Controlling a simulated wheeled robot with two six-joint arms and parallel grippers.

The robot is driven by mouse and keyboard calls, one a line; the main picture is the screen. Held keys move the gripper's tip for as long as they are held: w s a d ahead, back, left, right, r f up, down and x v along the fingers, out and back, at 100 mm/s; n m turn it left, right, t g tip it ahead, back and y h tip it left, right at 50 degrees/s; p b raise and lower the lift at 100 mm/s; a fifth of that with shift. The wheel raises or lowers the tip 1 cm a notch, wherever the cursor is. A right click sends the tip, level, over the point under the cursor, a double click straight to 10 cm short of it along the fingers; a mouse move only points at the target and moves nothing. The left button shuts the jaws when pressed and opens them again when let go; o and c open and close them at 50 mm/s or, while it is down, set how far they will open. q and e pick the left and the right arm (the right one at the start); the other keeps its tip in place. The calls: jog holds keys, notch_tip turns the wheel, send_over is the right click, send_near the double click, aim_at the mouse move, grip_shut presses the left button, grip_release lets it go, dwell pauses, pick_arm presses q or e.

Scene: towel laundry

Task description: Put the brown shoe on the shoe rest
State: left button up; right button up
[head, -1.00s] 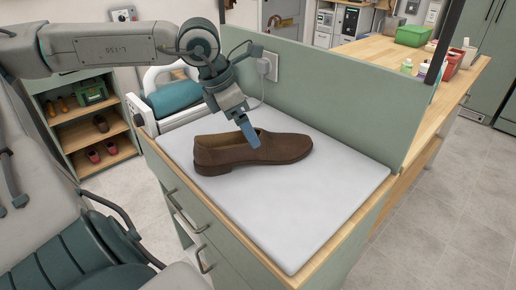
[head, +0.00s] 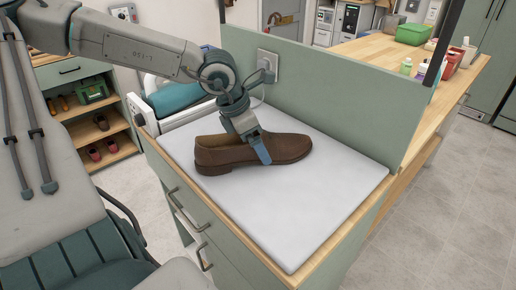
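The brown shoe (head: 222,155) lies upright on a pale grey pad (head: 310,215) on top of a green cabinet, its toe pointing right. My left gripper (head: 264,155) comes down over the middle of the shoe. One blue finger shows against the shoe's near side; the other finger is hidden, so its grip cannot be told. My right gripper is out of view. No thing is clearly marked as the shoe rest; a wooden shelf unit (head: 112,132) holding other shoes stands at the left.
A green panel (head: 330,100) with a wall socket (head: 268,65) rises behind the pad. A teal item (head: 178,97) in a white frame sits at the cabinet's back left. Bottles and boxes, including a green box (head: 413,35), stand on the wooden counter (head: 375,50). The pad's front right is clear.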

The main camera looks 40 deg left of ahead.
pick_arm(q)
jog(key=c, duration=1.4)
jog(key=shift+r, duration=0.1)
jog(key=shift+c, duration=0.2)
